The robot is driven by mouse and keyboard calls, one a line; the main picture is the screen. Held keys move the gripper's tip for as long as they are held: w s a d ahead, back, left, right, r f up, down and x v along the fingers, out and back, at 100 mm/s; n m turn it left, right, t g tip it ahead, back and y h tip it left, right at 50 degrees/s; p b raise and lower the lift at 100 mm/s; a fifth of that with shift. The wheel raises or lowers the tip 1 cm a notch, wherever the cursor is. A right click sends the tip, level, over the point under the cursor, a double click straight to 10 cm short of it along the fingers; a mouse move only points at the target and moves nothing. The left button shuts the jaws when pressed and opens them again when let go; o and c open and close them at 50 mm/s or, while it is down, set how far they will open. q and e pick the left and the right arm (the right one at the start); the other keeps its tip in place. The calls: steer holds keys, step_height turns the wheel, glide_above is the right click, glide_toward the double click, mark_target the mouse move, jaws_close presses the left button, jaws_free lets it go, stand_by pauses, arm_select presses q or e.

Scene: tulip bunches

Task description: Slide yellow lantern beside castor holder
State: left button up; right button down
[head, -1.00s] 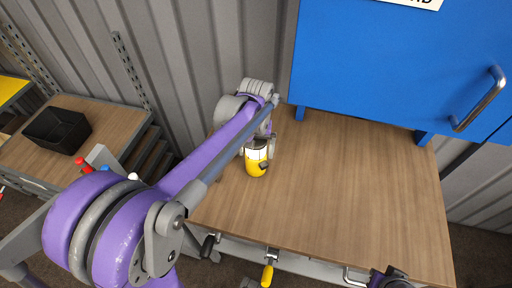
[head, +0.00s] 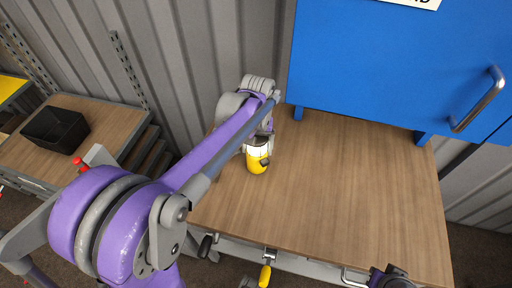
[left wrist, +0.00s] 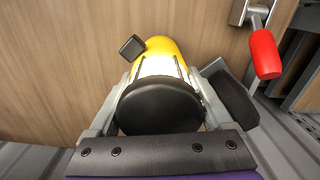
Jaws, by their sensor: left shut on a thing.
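The yellow lantern (head: 257,165) has a white band and a small black knob. It is on the wooden bench top (head: 330,185), near its left side; I cannot tell whether it touches the wood. My left gripper (head: 258,140) is shut on it. In the left wrist view, the lantern (left wrist: 160,60) sits between the two fingers (left wrist: 160,90), with its round dark end towards me. I cannot make out a castor holder in any view. My right gripper's fingers do not show.
A blue cabinet (head: 400,65) with a metal handle stands at the bench's back. Tools with a yellow handle (head: 265,274) and a black handle (head: 206,245) hang at the front edge. A black bin (head: 55,129) sits on the left bench. The bench top right of the lantern is clear.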

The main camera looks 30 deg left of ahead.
arm_select(q)
steer(key=shift+w+d, duration=0.2)
steer(key=shift+w, duration=0.45)
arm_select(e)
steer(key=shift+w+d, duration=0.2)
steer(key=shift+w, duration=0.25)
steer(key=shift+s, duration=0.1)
arm_select(q)
steer(key=o, duration=1.5)
step_height(320, 180, up, 11)
steer(key=shift+f+p, duration=0.1)
steer(key=shift+p, duration=0.35)
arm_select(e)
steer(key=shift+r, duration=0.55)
arm_select(q)
steer(key=shift+s, duration=0.1)
